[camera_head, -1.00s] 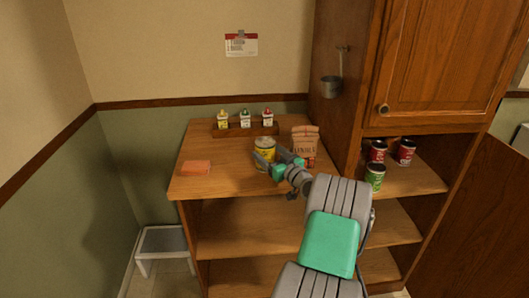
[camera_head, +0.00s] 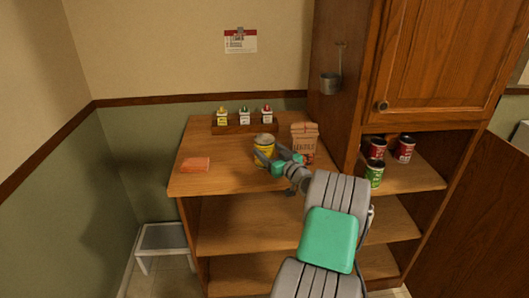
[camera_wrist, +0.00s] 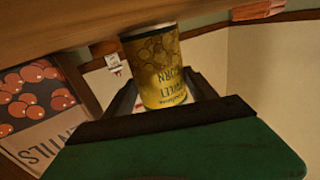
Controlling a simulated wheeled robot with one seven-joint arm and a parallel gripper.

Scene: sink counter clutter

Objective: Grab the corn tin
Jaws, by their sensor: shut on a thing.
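The yellow corn tin (camera_head: 263,152) stands upright on the wooden counter top, left of the paper lentils bag. My gripper (camera_head: 265,159) reaches it from the front right and is shut on it. In the wrist view the corn tin (camera_wrist: 164,75) appears upside down, with its "sweet corn" label facing the camera. I see no clear gap between the tin and the counter.
The lentils bag (camera_head: 304,143) stands close to the right of my gripper. A wooden rack (camera_head: 245,127) with several small bottles stands behind. An orange sponge-like block (camera_head: 195,164) lies at left. Several cans (camera_head: 374,174) sit in the right shelf bay.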

